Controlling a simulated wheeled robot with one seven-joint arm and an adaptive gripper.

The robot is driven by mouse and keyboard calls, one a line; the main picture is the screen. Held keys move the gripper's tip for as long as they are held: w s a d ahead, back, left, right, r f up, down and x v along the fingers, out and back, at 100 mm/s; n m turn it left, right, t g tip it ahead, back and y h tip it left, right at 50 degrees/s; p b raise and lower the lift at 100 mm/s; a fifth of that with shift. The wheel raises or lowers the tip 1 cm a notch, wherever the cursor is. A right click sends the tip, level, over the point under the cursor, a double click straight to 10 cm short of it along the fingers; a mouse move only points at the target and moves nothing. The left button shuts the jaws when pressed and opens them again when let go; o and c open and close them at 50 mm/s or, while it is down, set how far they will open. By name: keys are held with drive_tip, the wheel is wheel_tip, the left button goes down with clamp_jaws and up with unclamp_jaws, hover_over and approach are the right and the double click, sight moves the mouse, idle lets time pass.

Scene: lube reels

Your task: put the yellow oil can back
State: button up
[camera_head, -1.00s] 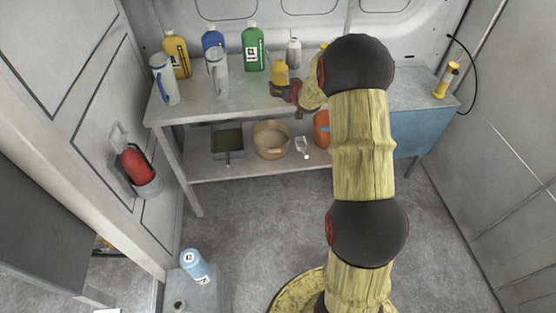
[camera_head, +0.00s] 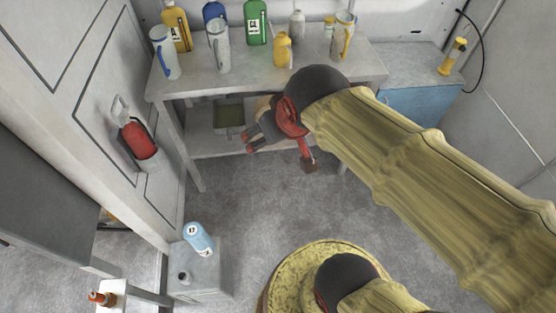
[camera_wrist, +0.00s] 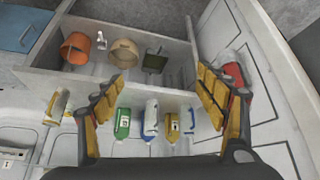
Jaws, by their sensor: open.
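A small yellow oil can (camera_head: 283,50) stands upright on the workbench top (camera_head: 250,75), toward its front middle, right of the green bottle. My gripper (camera_head: 280,156) is in front of the bench, below its top and clear of the can. Its fingers are spread, with nothing between them; the wrist view (camera_wrist: 160,78) shows the same. I cannot make out the small can in the wrist view; the left finger may cover it. A larger yellow jug (camera_head: 177,27) stands at the back left of the bench and also shows in the wrist view (camera_wrist: 172,126).
A green bottle (camera_head: 257,22), blue bottle (camera_head: 213,14), grey bottle (camera_head: 297,25) and several pitchers share the bench. An orange bucket (camera_wrist: 74,50), beige bucket (camera_wrist: 124,55) and dark tray (camera_wrist: 153,63) sit on the lower shelf. A red extinguisher (camera_head: 139,140) hangs left. Floor before the bench is clear.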

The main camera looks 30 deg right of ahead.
drive_tip(key=s+a+f, duration=0.1)
drive_tip(key=s+a, duration=0.1)
drive_tip(key=s, duration=0.4)
drive_tip(key=shift+s+a+f+n+g+y, duration=0.15)
drive_tip(key=shift+f+n+g+y, duration=0.15)
drive_tip(key=shift+g, duration=0.1)
